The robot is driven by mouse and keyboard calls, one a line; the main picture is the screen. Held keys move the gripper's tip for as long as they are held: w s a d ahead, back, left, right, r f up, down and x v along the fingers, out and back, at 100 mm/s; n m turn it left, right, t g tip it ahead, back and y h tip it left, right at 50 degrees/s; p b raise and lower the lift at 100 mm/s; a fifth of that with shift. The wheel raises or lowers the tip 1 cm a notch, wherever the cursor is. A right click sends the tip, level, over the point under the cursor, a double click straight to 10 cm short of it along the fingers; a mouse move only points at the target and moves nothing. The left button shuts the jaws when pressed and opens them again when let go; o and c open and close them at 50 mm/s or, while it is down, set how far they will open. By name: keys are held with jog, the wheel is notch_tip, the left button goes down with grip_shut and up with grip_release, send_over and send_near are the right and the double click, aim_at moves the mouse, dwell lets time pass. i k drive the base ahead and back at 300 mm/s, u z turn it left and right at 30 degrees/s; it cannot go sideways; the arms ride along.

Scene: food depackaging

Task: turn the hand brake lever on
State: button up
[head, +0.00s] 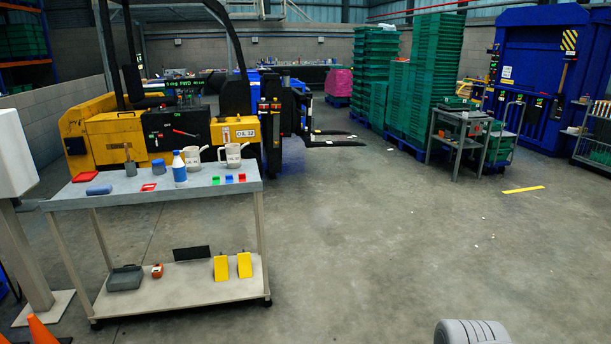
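A yellow and black forklift (112,132) stands behind the grey trolley at the left, with its forks pointing right. Its dark side panel (200,128) carries a small lever with a red handle (185,133), lying nearly level; I cannot tell for sure whether this is the hand brake lever. Small labels above it are too small to read fully. A rounded grey part of my own body shows at the bottom right edge. My gripper is not in view, so its state is hidden.
A grey trolley (112,200) with a bottle, jugs and small blocks stands between me and the forklift. Orange cones (42,330) are at the lower left. Stacked green crates (428,80) and a grey cart (455,143) stand further back. The floor (390,230) right of the trolley is open.

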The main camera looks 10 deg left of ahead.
aim_at(197, 136)
jog(key=u, duration=0.1)
jog(key=i, duration=2.65)
jog(key=u, duration=0.25)
jog(key=i, duration=2.6)
jog(key=u, duration=0.45)
jog(key=i, duration=2.55)
jog(key=u, duration=1.3)
jog(key=i, duration=1.9)
jog(key=u, duration=1.55)
jog(key=i, duration=1.25)
jog(key=u, duration=0.35)
